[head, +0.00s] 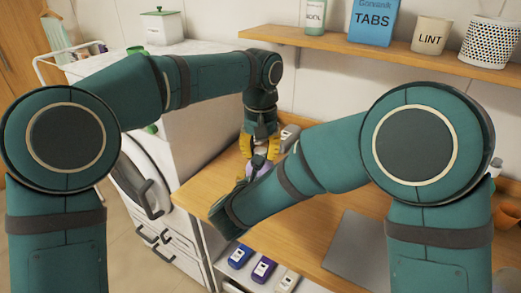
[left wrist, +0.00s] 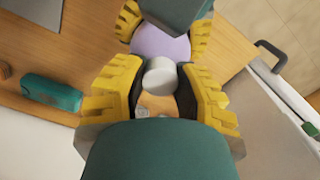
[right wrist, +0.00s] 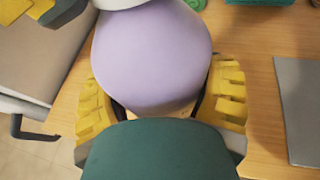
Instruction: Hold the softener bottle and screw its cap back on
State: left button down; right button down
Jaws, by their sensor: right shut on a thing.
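The lavender softener bottle (right wrist: 150,55) stands between the yellow fingers of my right gripper (right wrist: 160,105), which is shut on it. The bottle also shows in the left wrist view (left wrist: 160,46); in the head view (head: 262,168) only a little shows. The white cap (left wrist: 160,77) is at the bottle's top end, between the fingers of my left gripper (left wrist: 160,98). The dark finger pads are close on both sides of the cap; I cannot tell whether they grip it. In the head view my left gripper (head: 260,146) points down above the bottle. My right forearm hides most of my right gripper there.
A grey bottle (head: 290,135) stands behind on the wooden worktop (head: 310,235). A teal bottle (left wrist: 50,93) shows in the left wrist view. A grey flat panel (head: 362,250) lies on the right. Blue (head: 240,256) and purple (head: 263,269) bottles stand on a lower shelf.

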dwell(0.3)
pick_arm(q)
jog(key=m, duration=0.3)
jog(key=shift+m, duration=0.4)
jog(key=c, duration=0.7)
grip_release()
jog(key=shift+c, duration=0.2)
jog(key=shift+r, duration=0.1)
notch_tip(320, 180, up, 12)
jog(key=shift+w, duration=0.1)
